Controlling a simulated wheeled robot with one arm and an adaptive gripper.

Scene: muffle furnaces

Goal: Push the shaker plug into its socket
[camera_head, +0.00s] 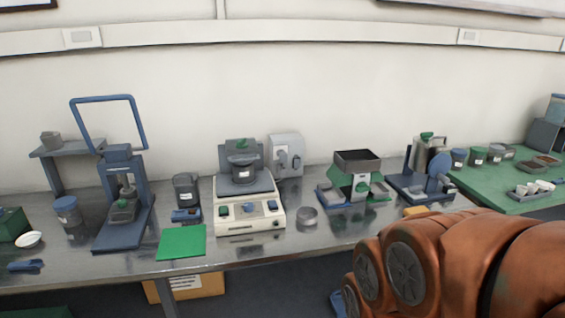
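A beige and grey machine (249,214) with front knobs stands mid-bench; it may be the shaker. A dark round vessel (241,168) with a green top sits on it. A light grey box (286,150) stands upright behind its right side, near the wall. Its front carries small white and dark parts; it may hold the socket and plug, but they are too small to tell apart. I cannot tell whether any plug is seated, and no cord is clear. My gripper is out of view; only my orange arm shows at the lower right.
A blue press frame (123,195) stands to the left. A green mat (182,242) lies in front. A grey ring (307,216), a green-and-white hopper stand (355,180) and a blue-based device (421,188) stand to the right.

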